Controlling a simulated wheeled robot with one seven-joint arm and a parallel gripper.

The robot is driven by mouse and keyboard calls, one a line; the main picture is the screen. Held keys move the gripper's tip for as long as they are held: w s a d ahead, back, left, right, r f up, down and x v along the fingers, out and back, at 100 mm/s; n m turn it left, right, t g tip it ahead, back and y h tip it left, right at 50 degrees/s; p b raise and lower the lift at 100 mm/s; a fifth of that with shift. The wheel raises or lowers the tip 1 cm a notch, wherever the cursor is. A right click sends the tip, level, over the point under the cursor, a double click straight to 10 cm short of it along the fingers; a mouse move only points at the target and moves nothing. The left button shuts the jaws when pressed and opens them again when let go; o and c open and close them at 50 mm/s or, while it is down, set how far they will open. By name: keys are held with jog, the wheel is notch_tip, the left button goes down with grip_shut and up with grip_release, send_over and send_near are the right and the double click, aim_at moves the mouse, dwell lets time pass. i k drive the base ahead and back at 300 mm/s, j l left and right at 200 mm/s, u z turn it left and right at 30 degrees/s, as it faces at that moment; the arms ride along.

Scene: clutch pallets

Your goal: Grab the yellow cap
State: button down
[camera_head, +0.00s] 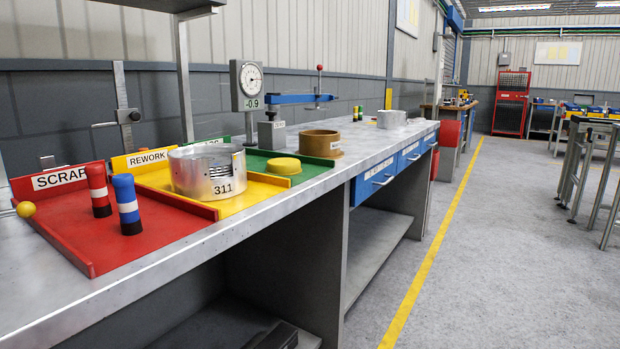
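Nothing covers the cap. My gripper is not in view.
The red scrap tray (75,236) holds a red and a blue striped peg. The yellow rework tray (240,203) and green tray (313,180) adjoin it on the metal bench (150,275). A dial gauge (248,85) and blue clamp arm (298,99) rise behind.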

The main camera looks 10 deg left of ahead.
aim_at(278, 165)
jog(key=i+l+u, duration=0.65)
jog(key=u, duration=0.15)
